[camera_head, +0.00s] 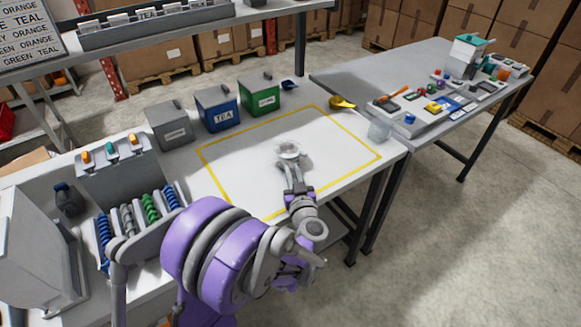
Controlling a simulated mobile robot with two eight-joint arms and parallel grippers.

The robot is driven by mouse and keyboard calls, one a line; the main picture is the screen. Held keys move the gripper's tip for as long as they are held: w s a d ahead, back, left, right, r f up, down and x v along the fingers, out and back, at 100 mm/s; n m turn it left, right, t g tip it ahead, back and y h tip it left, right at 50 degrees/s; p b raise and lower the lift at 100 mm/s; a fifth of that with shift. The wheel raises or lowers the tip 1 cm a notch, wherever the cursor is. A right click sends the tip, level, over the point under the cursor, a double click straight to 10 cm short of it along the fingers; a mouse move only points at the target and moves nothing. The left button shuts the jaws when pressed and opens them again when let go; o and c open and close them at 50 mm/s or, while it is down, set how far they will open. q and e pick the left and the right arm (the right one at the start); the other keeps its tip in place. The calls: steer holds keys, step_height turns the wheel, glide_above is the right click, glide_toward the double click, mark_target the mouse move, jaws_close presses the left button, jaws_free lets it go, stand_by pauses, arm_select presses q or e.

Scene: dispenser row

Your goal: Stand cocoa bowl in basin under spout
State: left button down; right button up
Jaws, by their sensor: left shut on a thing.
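A small whitish bowl (288,149) is at the tips of my left gripper (290,163), over the yellow-outlined area of the table. My left gripper is shut on its near edge. I cannot tell whether the bowl touches the table, and no label shows on it. A grey dispenser (120,172) with orange, teal and orange knobs on top stands at the left. I cannot make out its spouts or a basin; my arm covers part of the space near it. My right gripper is not in view.
A grey canister (170,127), a blue TEA canister (217,110) and a green canister (260,98) line the back. A yellow scoop (342,102) and a clear cup (379,130) are near the right end. The outlined area (235,160) is otherwise clear.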

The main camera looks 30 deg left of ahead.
arm_select(q)
steer(key=shift+s+d, duration=0.1)
steer(key=shift+d, duration=0.1)
steer(key=shift+f, duration=0.2)
steer(key=c, duration=0.9)
jaws_free()
steer(key=shift+r, duration=0.1)
steer(key=shift+o, duration=0.2)
steer(key=shift+r, duration=0.1)
